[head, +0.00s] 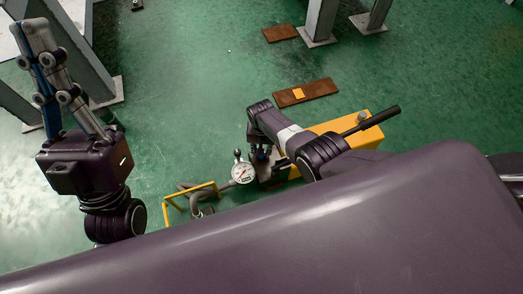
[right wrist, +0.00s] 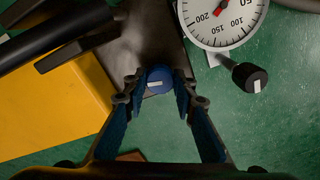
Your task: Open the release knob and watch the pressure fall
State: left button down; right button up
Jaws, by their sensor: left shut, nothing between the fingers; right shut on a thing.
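The blue release knob (right wrist: 158,80) has a white mark on its face and shows in the right wrist view. My right gripper (right wrist: 161,88) is shut on it, with a finger on each side. In the head view my right gripper (head: 262,155) is mostly hidden by its own arm beside the pump. The round white pressure gauge (head: 243,173) is just left of it; the gauge also shows in the right wrist view (right wrist: 228,22), cut off at the top. Its exact reading is not clear. My left gripper (head: 32,27) is shut and empty at the upper left.
The yellow pump body (head: 365,128) with a black lever (head: 375,120) lies to the right. A black knob (right wrist: 250,77) with a white mark is beside the gauge. A yellow bent-tube frame (head: 188,192) and a grey hose are left of it. Grey steel legs (head: 320,18) stand behind.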

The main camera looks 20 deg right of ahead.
jog(key=shift+s+n, duration=0.1)
jog(key=shift+n, duration=0.2)
jog(key=o, duration=1.2)
jog(key=shift+c, duration=0.2)
notch_tip(320, 180, up, 12)
dwell(0.4)
dwell(0.4)
